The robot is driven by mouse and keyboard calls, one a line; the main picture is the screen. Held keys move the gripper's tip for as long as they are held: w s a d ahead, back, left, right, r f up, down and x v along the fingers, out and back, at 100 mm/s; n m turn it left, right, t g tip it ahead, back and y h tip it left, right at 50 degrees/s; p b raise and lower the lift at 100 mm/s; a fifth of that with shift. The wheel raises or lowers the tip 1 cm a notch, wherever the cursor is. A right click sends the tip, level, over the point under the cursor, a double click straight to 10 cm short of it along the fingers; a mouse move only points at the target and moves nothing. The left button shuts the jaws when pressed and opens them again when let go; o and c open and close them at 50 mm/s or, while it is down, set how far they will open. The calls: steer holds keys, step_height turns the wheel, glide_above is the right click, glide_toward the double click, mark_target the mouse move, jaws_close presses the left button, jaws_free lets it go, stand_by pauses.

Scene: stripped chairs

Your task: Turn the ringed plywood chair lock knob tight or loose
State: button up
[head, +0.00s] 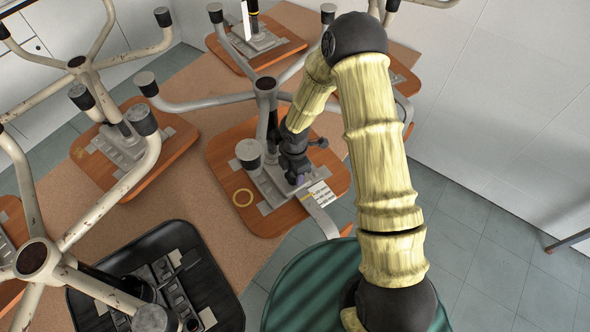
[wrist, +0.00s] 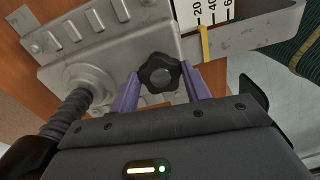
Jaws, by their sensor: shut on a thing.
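The ringed plywood chair (head: 229,160) lies upside down on the brown work surface, with a yellow ring (head: 243,197) on its seat board. A grey metal mechanism plate (wrist: 110,45) is fixed to the board. The black lobed lock knob (wrist: 159,73) sits at the plate's edge, between my gripper's two purple fingers (wrist: 162,88). My gripper (head: 299,181) is shut on the knob. The knob is hidden in the head view. A white scale (wrist: 208,10) with a yellow pointer (wrist: 204,42) stands beside the knob; the pointer is near the 20 mark.
Other upturned chairs stand around, including a black-seated one (head: 217,277) at the front and a plywood one (head: 174,138) at the left. The ringed chair's grey legs (head: 205,104) rise close to my arm. A dark green round surface (head: 300,290) lies below my arm.

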stand_by(0.4)
steer(key=o, duration=1)
step_height(320, 180, up, 8)
steer(key=shift+f+b, duration=0.2)
steer(key=shift+b, duration=0.2)
